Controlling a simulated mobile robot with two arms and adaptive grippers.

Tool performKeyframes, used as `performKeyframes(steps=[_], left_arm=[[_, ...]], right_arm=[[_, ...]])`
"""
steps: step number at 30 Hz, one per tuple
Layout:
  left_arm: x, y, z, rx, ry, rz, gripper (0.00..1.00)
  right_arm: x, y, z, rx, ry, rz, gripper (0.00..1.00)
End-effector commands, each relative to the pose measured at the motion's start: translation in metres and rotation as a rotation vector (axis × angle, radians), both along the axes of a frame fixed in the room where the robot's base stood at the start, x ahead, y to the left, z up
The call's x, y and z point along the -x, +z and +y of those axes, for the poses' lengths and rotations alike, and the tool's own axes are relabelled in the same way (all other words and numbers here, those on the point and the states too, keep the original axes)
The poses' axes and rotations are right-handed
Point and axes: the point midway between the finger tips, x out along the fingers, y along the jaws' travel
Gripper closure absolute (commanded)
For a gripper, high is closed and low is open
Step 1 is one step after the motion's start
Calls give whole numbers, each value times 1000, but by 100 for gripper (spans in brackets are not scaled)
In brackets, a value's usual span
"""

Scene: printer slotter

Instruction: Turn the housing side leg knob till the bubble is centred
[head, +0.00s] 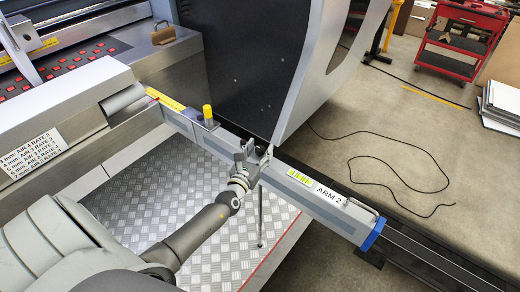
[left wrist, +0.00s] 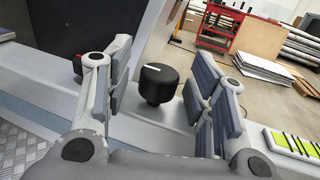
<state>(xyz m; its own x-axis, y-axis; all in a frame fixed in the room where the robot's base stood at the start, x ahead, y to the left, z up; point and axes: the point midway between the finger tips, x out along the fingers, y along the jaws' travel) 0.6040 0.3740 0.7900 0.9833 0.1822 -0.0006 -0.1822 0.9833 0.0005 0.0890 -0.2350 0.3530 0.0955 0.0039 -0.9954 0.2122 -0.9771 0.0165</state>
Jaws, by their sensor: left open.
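The black knob (left wrist: 158,82) with a white line on top stands upright on the grey arm beam in the left wrist view. My left gripper (left wrist: 158,88) is open, with one finger on each side of the knob and a visible gap to each. In the head view my left gripper (head: 254,158) is at the beam (head: 327,205) marked ARM 2, and the knob (head: 261,148) is mostly hidden behind it. A yellow-green strip with dark marks (head: 299,177) lies on the beam to the right; it also shows in the left wrist view (left wrist: 293,145). I cannot make out a bubble.
The dark machine housing (head: 247,62) rises just behind the knob. Diamond-plate floor (head: 140,195) lies below. A red cart (head: 459,38) and a loose cable (head: 396,160) are on the open floor at right.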

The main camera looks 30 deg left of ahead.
Motion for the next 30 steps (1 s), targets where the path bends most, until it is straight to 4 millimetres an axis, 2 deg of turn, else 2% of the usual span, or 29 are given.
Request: performKeyframes(steps=[4,12,23,30], left_arm=[[-7,0,2,0,0,0,49],[-8,0,2,0,0,0,49],[-8,0,2,0,0,0,94],[-8,1,1,3,19,-1,96]], right_arm=[[2,0,-2,3,0,4,58],[3,-1,-2,3,0,5,58],[3,-1,-2,2,1,6,58],[3,2,-2,2,1,6,58]])
